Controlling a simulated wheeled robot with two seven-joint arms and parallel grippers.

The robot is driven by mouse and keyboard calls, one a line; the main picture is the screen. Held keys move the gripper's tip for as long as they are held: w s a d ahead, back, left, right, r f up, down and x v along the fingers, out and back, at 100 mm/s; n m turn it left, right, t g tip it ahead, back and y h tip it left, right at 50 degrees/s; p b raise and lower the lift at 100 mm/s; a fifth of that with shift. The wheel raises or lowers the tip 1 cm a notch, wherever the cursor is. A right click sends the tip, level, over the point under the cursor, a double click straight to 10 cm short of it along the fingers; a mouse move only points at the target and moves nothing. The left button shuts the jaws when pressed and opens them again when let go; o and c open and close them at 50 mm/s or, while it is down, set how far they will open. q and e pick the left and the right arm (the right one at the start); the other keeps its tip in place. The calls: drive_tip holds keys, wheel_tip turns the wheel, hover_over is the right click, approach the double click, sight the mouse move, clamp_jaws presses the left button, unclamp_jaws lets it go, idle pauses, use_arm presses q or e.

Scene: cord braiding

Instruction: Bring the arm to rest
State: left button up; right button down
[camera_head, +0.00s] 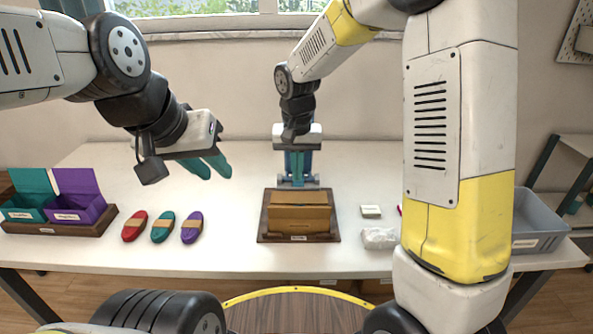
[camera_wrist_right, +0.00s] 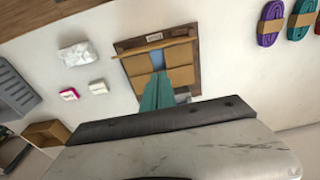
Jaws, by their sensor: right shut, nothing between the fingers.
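My left gripper (camera_head: 216,167), with teal fingers, hangs in the air above the left part of the table, clear of everything. Its fingers lie close together, and I cannot tell whether they are shut. My right gripper (camera_head: 297,164) points down behind the cardboard box (camera_head: 299,218). The box (camera_wrist_right: 180,76) sits in a dark wooden tray (camera_head: 262,239). In the wrist view its flaps are partly apart, with blue showing between them.
Red (camera_head: 134,226), teal (camera_head: 162,227) and purple (camera_head: 192,227) cord bundles lie left of the tray. Open teal (camera_head: 30,211) and purple (camera_head: 80,208) boxes stand far left. A clear packet (camera_head: 379,238) and small white box (camera_head: 371,211) lie right. A grey bin (camera_head: 538,222) stands far right.

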drive_tip(key=s+d+r+t+y, duration=0.1)
drive_tip(key=s+d+r+t, duration=0.1)
drive_tip(key=s+d+r, duration=0.5)
drive_tip(key=s+d+r+t+y, duration=0.1)
drive_tip(key=s+d+r+t, duration=0.2)
drive_tip(key=s+d+r, duration=0.4)
drive_tip(key=s, duration=0.6)
drive_tip(key=shift+n, duration=0.3)
